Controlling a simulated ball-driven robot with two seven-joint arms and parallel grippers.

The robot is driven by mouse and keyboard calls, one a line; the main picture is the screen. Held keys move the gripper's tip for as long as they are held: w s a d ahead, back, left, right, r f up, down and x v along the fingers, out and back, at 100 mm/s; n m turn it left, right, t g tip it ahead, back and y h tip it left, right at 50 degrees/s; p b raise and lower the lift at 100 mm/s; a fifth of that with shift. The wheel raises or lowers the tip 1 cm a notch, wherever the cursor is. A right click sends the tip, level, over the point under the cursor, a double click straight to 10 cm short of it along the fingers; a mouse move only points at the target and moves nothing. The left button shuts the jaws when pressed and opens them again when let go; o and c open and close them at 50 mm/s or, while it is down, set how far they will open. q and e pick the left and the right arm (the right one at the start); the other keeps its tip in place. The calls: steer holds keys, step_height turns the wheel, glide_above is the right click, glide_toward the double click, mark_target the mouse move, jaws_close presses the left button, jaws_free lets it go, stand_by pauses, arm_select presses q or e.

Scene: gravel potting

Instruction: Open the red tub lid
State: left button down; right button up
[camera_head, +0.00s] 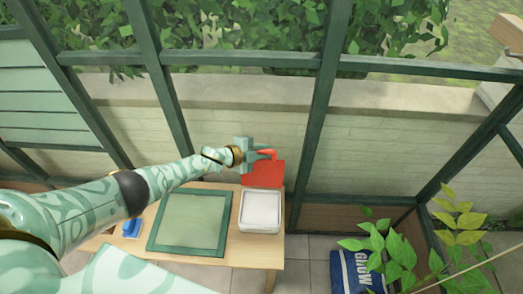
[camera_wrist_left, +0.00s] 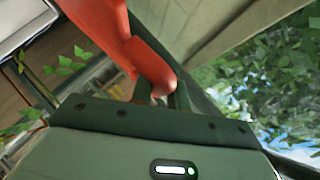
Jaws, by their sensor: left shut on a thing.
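The tub (camera_head: 260,224) stands at the right end of the wooden table, with a whitish rim and pale contents showing. Its red lid (camera_head: 263,174) stands up at the tub's back edge, so the tub's top is uncovered. My left gripper (camera_head: 262,153) is at the top of the raised lid, shut on the lid's red handle. In the left wrist view the red handle (camera_wrist_left: 150,62) runs down between the fingertips (camera_wrist_left: 163,92). The fingertips are partly hidden by the handle. My right gripper is not in view.
A green-framed mat (camera_head: 190,222) lies on the table (camera_head: 262,257) left of the tub, with a blue object (camera_head: 132,228) beside it. A blue bag (camera_head: 352,270) and a leafy plant (camera_head: 385,245) stand on the floor to the right. Greenhouse framing and a low wall rise behind.

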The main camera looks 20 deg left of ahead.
arm_select(q)
steer(key=c, duration=1.3)
jaws_free()
steer(key=shift+c, duration=0.2)
steer(key=p+v, duration=0.1)
steer(key=v, duration=0.1)
steer(key=p+v, duration=0.2)
steer(key=v, duration=0.1)
steer(key=shift+s+a+r, duration=0.1)
steer(key=shift+r, duration=0.25)
steer(key=p+v, duration=0.3)
steer(key=v, duration=0.7)
steer(key=shift+s+a, duration=0.25)
steer(key=shift+s, duration=0.1)
